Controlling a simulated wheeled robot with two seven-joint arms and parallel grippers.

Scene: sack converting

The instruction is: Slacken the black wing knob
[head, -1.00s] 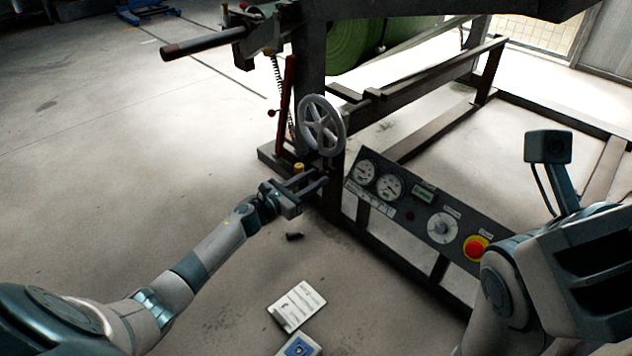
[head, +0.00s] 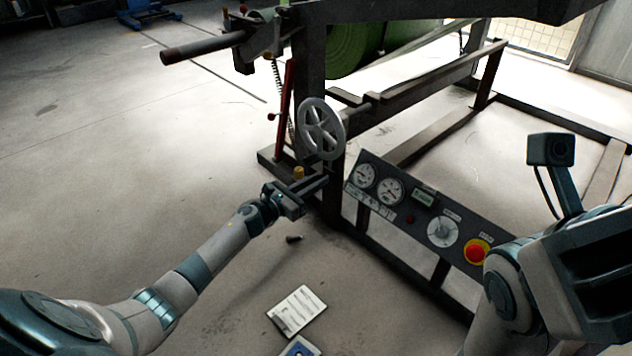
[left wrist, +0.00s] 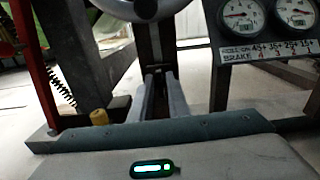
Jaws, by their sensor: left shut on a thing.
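My left gripper (head: 322,181) is just below the grey spoked handwheel (head: 322,128), at the dark frame post. Its fingers are shut on a small dark thing, which I take to be the black wing knob (left wrist: 158,72); it shows only as a dark sliver between the fingertips in the left wrist view. In the head view the fingers hide it, so its wings and angle cannot be made out. My right arm is at the right edge of the head view; its gripper fingers cannot be seen.
A gauge panel (head: 385,204) with a red button (head: 476,249) stands right of the left gripper. A yellow-topped piece (head: 299,172) and a red lever (head: 287,103) are close behind it. A white sheet (head: 297,311) and small dark object (head: 293,239) lie on the open floor.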

